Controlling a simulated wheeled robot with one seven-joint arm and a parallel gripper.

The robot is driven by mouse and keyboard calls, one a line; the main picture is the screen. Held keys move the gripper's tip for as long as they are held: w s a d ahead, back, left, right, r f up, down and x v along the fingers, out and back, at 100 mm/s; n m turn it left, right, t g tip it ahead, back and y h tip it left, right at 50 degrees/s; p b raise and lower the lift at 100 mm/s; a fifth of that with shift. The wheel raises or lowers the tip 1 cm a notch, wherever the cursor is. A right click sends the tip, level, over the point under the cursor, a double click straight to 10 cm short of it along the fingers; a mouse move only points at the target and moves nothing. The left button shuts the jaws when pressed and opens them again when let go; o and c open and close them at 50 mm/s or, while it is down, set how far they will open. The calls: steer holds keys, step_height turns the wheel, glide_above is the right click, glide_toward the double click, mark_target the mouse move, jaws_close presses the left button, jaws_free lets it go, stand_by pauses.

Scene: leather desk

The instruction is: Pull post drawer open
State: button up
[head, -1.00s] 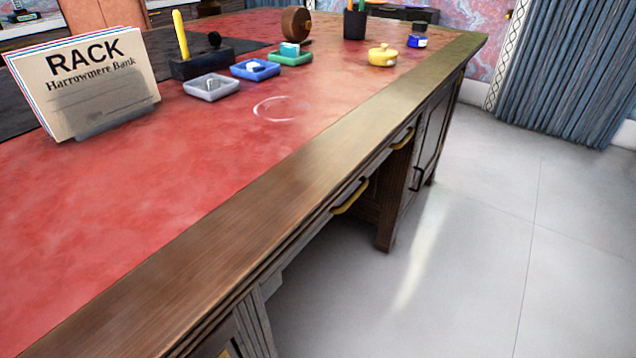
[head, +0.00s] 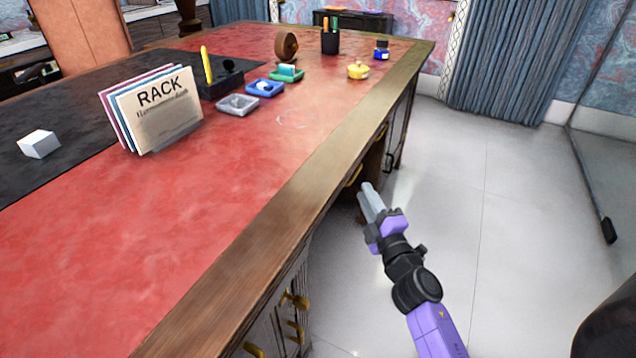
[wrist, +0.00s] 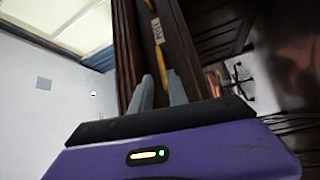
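The post drawer is a dark wooden front in the desk's edge, with a small POST label (wrist: 157,31) in the wrist view. A brass pull (head: 354,176) shows under the desk's edge in the head view, partly hidden by the desk top. My gripper (head: 366,188) is beside this pull, its fingers pointing at the desk front. In the wrist view my gripper (wrist: 160,76) has its two grey fingers apart, with the drawer front just ahead. A bit of brass shows by the right fingertip; I cannot tell whether they touch. I see no drawer standing out.
The red leather desk top (head: 150,250) carries a letter rack (head: 160,112), small trays (head: 238,105), a pen cup (head: 330,42) and a yellow pot (head: 358,71). More brass pulls (head: 294,300) are on the near pedestal.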

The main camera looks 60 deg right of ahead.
steer(key=shift+n, duration=0.4)
steer(key=p+x, duration=0.2)
steer(key=x, duration=0.5)
steer(key=shift+w+f, duration=0.15)
steer(key=shift+w, duration=0.3)
steer(key=shift+d, duration=0.1)
jaws_close()
stand_by(0.7)
